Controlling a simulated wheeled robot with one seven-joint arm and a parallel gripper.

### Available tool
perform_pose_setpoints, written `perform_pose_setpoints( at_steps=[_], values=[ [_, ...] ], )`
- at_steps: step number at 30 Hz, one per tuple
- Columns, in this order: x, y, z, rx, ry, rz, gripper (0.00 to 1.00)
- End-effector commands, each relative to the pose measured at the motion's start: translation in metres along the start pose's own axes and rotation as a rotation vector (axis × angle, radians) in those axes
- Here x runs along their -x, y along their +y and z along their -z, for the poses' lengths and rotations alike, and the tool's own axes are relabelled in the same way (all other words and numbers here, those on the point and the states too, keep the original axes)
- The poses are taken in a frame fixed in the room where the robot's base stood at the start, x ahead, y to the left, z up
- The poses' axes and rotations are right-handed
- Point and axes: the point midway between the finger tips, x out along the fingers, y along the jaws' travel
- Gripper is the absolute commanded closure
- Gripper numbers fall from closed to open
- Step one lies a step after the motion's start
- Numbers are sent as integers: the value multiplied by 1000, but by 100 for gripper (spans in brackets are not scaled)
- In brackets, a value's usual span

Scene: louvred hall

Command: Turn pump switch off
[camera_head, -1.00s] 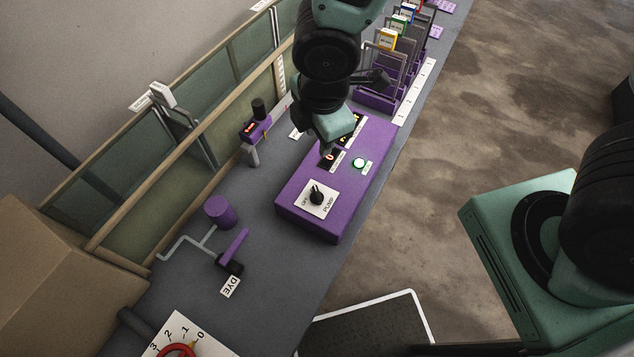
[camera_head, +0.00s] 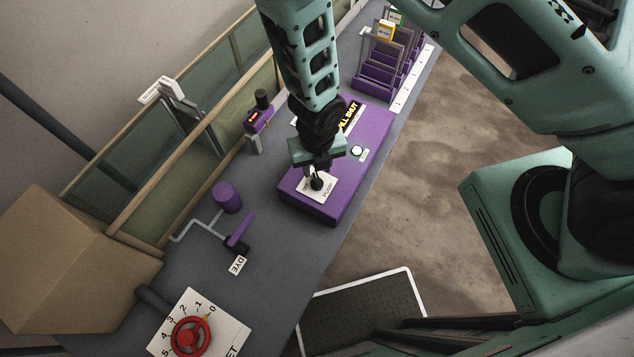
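The pump switch (camera_head: 317,182) is a black rotary knob on a white plate (camera_head: 309,193) at the near end of the purple control box (camera_head: 345,187). My gripper (camera_head: 316,172) points down right over the knob, its fingers at or around the top of it. I cannot tell whether the fingers touch the knob or are closed on it. The gripper hides part of the plate and its lettering, so the knob's setting is not readable.
A lit button (camera_head: 357,150) sits on the box beside my arm. A purple dye lever (camera_head: 240,232), a red handwheel (camera_head: 190,337) and a small readout post (camera_head: 258,120) stand nearby. Racks (camera_head: 379,70) stand beyond. A glass-sided tank (camera_head: 150,160) borders the left.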

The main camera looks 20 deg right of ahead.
Motion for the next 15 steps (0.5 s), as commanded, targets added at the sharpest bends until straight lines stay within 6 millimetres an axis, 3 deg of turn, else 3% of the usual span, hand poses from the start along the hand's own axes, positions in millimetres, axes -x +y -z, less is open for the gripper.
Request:
perform_pose_setpoints(
  at_steps=[1, 12, 15],
  values=[
    [-14, 0, 0, 0, 0, 1, 66],
    [-63, 0, 0, -2, -1, 0, 66],
    [-55, 0, 0, -3, -1, -1, 66]
  ],
)
